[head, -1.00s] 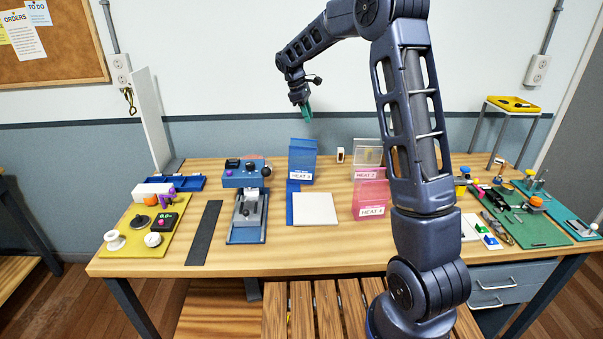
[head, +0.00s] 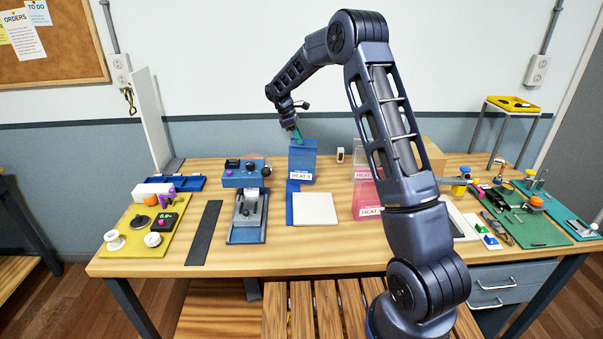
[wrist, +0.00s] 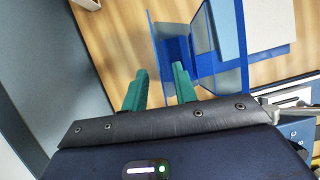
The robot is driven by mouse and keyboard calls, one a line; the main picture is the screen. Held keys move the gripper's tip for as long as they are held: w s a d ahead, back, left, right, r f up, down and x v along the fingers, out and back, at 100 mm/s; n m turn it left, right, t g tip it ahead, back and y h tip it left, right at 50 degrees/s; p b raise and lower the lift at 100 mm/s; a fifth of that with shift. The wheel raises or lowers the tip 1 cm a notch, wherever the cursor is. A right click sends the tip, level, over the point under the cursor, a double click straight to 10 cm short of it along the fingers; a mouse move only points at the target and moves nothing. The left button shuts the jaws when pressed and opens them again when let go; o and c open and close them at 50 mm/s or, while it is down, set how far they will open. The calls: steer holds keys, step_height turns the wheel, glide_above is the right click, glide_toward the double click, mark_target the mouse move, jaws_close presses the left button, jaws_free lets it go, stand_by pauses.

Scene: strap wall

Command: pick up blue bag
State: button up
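The blue thing nearest my gripper is a see-through blue piece (head: 302,158) labelled HEAT 3, standing on the table behind a white square plate. In the wrist view the blue piece (wrist: 205,70) shows as see-through blue panels beyond my fingers. My gripper (head: 298,135) is at its top edge in the head view. In the wrist view my gripper (wrist: 160,72) has its two teal fingers apart, with an edge of the blue piece in line with the gap. Whether they touch it I cannot tell.
The white square plate (head: 315,209) lies in front of the blue piece. A blue press-like device (head: 246,205) stands to the left. Pink see-through pieces (head: 367,195) stand to the right, partly behind my arm.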

mark_target(302, 162)
steer(key=x, duration=0.5)
steer(key=shift+s+f, duration=0.1)
steer(key=shift+f, duration=0.05)
steer(key=shift+c, duration=0.5)
jaws_close()
